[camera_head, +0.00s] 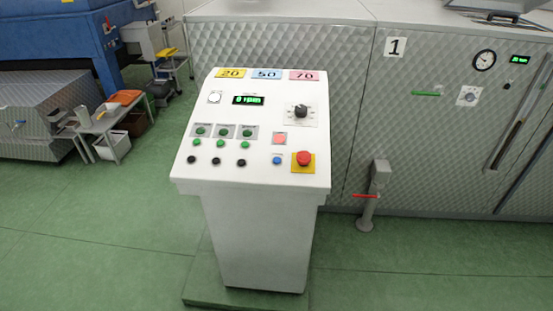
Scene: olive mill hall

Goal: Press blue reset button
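The blue reset button (277,160) is a small round button on the sloped top of a white control console (255,240). A black rotary knob (301,111) and a green display (248,100) are higher up. Neither of my grippers is in view.
A large grey quilted-metal machine (430,130) marked 1 stands close behind the console. A grey post with a red handle (375,190) stands to its right. A small table (110,118) and blue machinery (60,40) are at the left. Green floor (90,240) in front is clear.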

